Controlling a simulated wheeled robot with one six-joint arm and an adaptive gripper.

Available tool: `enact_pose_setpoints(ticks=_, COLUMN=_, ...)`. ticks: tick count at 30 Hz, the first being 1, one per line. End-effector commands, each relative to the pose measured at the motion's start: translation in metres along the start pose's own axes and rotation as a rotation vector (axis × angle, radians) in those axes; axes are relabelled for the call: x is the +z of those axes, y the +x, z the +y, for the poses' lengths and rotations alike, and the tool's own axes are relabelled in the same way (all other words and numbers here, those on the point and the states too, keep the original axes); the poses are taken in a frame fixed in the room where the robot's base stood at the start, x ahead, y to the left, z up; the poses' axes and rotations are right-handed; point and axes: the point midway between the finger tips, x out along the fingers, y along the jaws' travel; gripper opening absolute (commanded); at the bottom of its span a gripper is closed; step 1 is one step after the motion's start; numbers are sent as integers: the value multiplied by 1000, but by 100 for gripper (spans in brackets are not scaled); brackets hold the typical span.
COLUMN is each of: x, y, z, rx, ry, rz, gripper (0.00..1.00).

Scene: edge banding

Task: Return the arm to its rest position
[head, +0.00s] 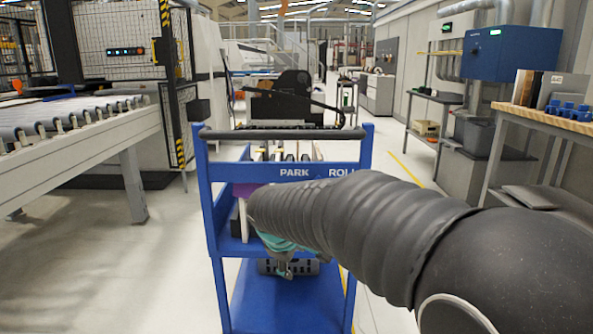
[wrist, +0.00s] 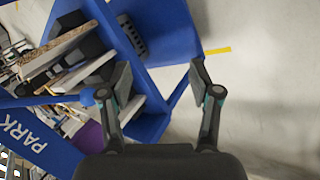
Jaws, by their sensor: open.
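My arm, in a ribbed black sleeve, reaches from the lower right of the head view toward a blue trolley marked PARK and ROLL (head: 322,172). My gripper (head: 285,268) is mostly hidden behind the arm in that view, in front of the trolley. In the wrist view my gripper (wrist: 160,78) has its two fingers spread wide with nothing between them. Behind the fingers lie the blue trolley frame (wrist: 172,40) and pale floor. Boards and other items on the trolley show at the left of the wrist view.
A roller conveyor (head: 75,125) stands at the left. A workbench (head: 550,120) with blue parts and a blue machine (head: 515,53) stand at the right. A black item (head: 285,100) shows behind the trolley's handle bar. Pale floor is clear on the trolley's left.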

Motion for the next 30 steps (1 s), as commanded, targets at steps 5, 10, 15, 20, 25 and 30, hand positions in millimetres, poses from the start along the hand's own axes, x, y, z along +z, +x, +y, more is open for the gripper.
enact_pose_setpoints(ticks=5, x=63, y=-20, z=-33, rx=-102, ry=264, rz=-30, gripper=63)
enact_pose_setpoints(ticks=10, x=126, y=-44, z=-70, rx=-189, ry=534, rz=-55, gripper=63)
enact_pose_setpoints(ticks=15, x=178, y=-66, z=-106, rx=-249, ry=761, rz=-63, gripper=63)
enact_pose_setpoints(ticks=20, x=217, y=-83, z=-135, rx=-274, ry=927, rz=-46, gripper=63)
enact_pose_setpoints(ticks=25, x=249, y=-99, z=-153, rx=-254, ry=1040, rz=-2, gripper=63)
enact_pose_setpoints(ticks=30, x=267, y=-115, z=-149, rx=-192, ry=1104, rz=48, gripper=63)
